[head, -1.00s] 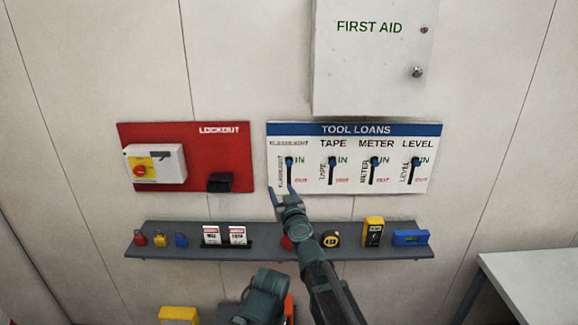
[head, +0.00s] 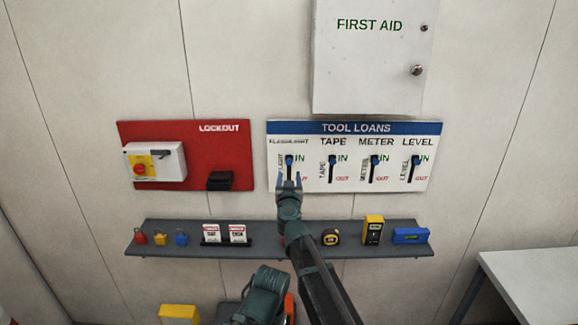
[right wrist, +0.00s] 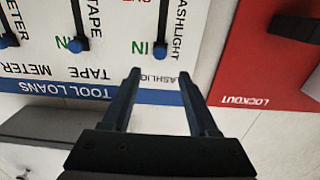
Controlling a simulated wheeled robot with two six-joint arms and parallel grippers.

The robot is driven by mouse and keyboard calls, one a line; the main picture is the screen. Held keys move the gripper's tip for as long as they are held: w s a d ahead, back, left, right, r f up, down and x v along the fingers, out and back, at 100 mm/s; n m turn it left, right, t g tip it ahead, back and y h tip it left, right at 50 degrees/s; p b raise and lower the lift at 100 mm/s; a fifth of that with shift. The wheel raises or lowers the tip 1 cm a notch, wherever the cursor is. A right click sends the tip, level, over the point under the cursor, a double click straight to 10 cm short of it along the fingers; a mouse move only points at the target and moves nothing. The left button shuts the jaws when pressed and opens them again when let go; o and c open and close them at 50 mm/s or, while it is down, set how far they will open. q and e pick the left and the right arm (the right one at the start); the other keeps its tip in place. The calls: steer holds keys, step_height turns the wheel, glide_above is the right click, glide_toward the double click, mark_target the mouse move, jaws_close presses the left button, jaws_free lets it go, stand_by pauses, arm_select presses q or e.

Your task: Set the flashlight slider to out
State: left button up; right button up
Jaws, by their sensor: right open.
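The tool loans board (head: 350,186) hangs on the wall, with several vertical sliders. The flashlight slider (head: 289,160) is the leftmost. Its blue knob stands at the top of its dark slot, beside the green IN mark. It also shows in the right wrist view (right wrist: 160,47), where the board appears upside down. My right gripper (head: 290,180) is open and empty in front of the lower part of this slot, hiding the OUT mark there. In the right wrist view, its fingertips (right wrist: 158,76) are spread to either side of the slider's line. My left gripper is not in view.
The tape (head: 332,160), meter (head: 374,160) and level (head: 415,160) sliders also have their knobs at IN. A red lockout board (head: 215,145) hangs to the left. A grey shelf (head: 270,240) with small tools runs below. A first aid cabinet (head: 368,70) is above.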

mark_target(289, 162)
steer(key=w, duration=0.9)
jaws_close()
stand_by(1.1)
